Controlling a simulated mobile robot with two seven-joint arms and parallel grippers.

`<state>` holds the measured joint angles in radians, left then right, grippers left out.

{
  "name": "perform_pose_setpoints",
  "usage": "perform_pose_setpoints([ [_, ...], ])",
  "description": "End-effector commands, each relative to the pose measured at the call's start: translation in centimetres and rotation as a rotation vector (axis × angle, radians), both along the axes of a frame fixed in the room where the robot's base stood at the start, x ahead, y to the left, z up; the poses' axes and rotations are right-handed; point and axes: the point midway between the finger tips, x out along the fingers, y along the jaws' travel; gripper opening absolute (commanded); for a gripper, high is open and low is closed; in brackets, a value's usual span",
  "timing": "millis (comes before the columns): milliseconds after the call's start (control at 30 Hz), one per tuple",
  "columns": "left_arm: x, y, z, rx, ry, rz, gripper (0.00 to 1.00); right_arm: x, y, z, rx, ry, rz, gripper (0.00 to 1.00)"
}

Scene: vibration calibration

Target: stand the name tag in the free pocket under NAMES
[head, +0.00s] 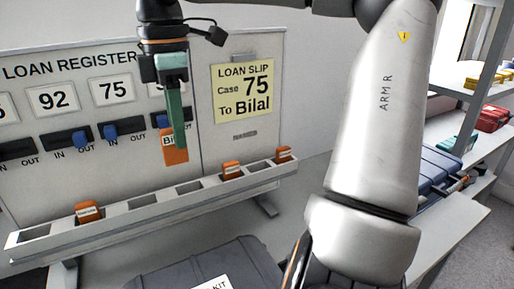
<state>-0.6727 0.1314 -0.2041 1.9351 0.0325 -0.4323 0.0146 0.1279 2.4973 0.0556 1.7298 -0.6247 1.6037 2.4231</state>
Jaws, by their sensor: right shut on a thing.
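My right gripper (179,138) hangs down in front of the register board with its green fingers shut on the orange name tag (176,156). The tag's white label starts with "Bi"; the fingers hide the rest. The tag hangs roughly upright, above the long grey pocket rail (130,219). The rail holds an orange tag (88,212) at the left, and two more at the right, one (231,170) near the other (283,154). Empty pockets show between the left tag and the right ones. A small label (245,135), too small to read surely, sits above the right part. My left gripper is out of view.
The loan register board (70,101) has number cards and blue sliders. A yellow loan slip (243,92) reads case 75 to Bilal. A dark case (165,271) stands below the rail. Shelves with a blue case (436,168) are at the right, behind my right arm.

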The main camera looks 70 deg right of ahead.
Motion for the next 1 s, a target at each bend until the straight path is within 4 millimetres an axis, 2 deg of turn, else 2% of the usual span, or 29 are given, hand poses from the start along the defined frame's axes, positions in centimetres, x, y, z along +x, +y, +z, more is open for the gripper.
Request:
perform_pose_setpoints([
  [33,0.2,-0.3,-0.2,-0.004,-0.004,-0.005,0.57,-1.4,-1.5,0.0,0.001,-0.007,-0.008,0.0],
  [200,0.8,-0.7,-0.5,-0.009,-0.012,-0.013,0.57,-6.1,-5.4,-0.4,0.0,-0.006,-0.01,0.0],
  [400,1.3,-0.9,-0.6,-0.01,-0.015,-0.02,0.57,-10.4,-8.1,-1.6,-0.001,-0.001,0.0,0.0],
  [500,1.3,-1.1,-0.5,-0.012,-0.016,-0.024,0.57,-11.5,-8.7,-2.1,0.001,0.001,0.006,0.0],
  [667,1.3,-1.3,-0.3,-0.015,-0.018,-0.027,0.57,-11.7,-10.0,-2.7,0.002,0.004,0.01,0.0],
  [1000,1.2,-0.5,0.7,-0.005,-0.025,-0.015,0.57,-8.5,-17.3,-6.2,0.005,0.005,0.009,0.0],
])
